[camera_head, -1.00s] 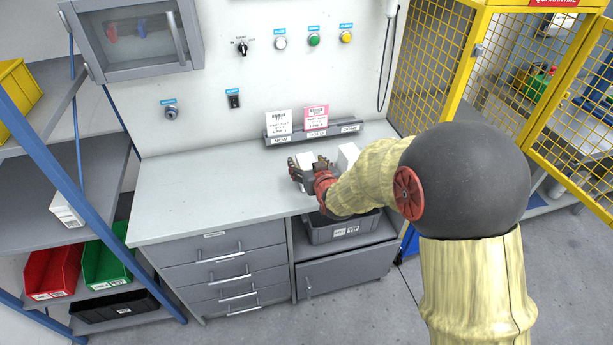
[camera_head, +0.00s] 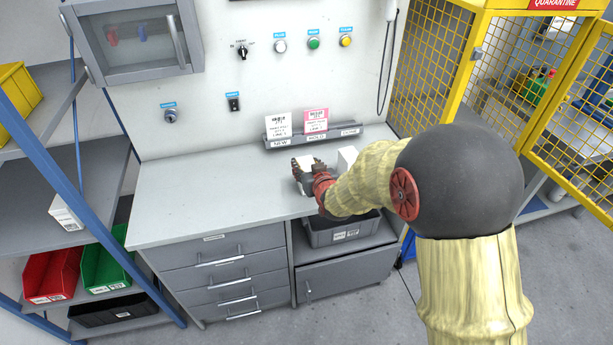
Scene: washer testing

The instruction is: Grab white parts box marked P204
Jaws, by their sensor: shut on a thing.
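My gripper (camera_head: 308,175) is over the right part of the grey workbench (camera_head: 200,190), shut on a white box (camera_head: 304,163) that shows only in part behind its fingers. A second white box (camera_head: 347,158) stands just to the right on the bench, partly hidden by my arm. A third white box (camera_head: 66,212) lies on the left shelf. The markings are too small to read, so I cannot tell which box is P204.
A card rack (camera_head: 312,135) with a white and a pink card stands at the bench's back. A grey bin (camera_head: 340,230) sits under the bench. A yellow mesh cage (camera_head: 440,60) is at right, blue-posted shelves at left. The bench's left half is clear.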

